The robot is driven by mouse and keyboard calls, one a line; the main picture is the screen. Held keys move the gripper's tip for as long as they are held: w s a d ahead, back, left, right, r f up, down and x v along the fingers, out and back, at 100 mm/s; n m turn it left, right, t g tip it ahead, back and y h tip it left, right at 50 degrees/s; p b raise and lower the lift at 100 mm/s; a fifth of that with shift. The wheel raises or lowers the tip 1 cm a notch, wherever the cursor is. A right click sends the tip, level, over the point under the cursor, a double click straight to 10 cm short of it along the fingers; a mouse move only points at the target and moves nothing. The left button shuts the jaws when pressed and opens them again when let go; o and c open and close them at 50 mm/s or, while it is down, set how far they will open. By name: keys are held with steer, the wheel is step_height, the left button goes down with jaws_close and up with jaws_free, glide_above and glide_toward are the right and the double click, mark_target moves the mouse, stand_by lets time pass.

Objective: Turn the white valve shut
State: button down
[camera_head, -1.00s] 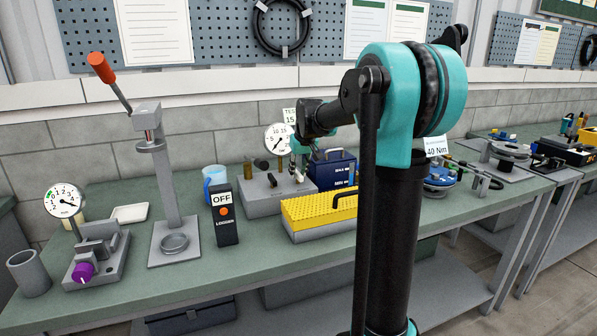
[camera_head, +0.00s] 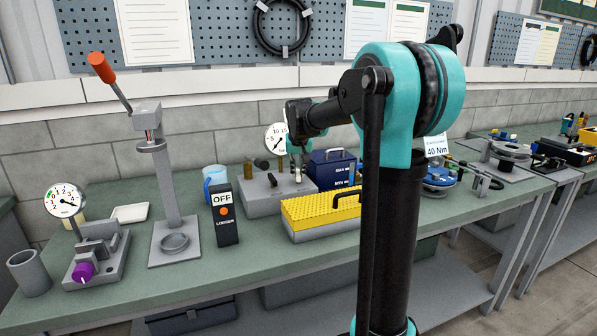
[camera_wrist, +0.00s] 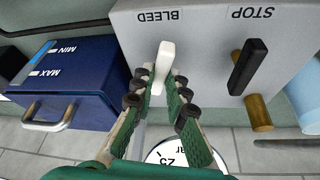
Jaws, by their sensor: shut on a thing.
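The white valve handle (camera_wrist: 163,62) stands on a grey block (camera_wrist: 200,50) beside the word BLEED in the wrist view. The two green-padded fingers of my gripper (camera_wrist: 162,84) are closed on its lower part, one on each side. The handle's far end shows beyond the fingertips; the part between the fingers is mostly hidden. In the head view my gripper (camera_head: 297,163) reaches down over the grey block (camera_head: 262,200), with a bit of the white handle (camera_head: 298,178) below it.
A black handle (camera_wrist: 248,66) marked STOP and a brass fitting (camera_wrist: 258,113) sit beside the valve. A blue box (camera_wrist: 75,85) with a metal handle is close on the other side. A dial gauge (camera_wrist: 178,155) is partly hidden by a finger. A yellow-topped case (camera_head: 318,212) stands in front.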

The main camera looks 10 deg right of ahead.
steer(key=m+h, duration=0.1)
steer(key=m, duration=0.2)
steer(key=m+g+h, duration=0.1)
steer(key=m, duration=0.3)
steer(key=shift+w+a+h, duration=0.1)
steer(key=shift+a+h, duration=0.1)
steer(key=shift+h, duration=0.2)
steer(key=m+g, duration=0.1)
steer(key=m, duration=0.3)
steer(key=shift+w+h, duration=0.1)
steer(key=shift+h, duration=0.3)
steer(key=shift+a+m+g, duration=0.1)
steer(key=shift+m+g, duration=0.6)
steer(key=shift+m, duration=0.9)
steer(key=shift+h, duration=0.3)
steer(key=c, duration=1.5)
jaws_free()
steer(key=shift+c, duration=0.2)
steer(key=w+v, duration=0.1)
steer(key=v, duration=1.1)
steer(key=shift+s, duration=0.4)
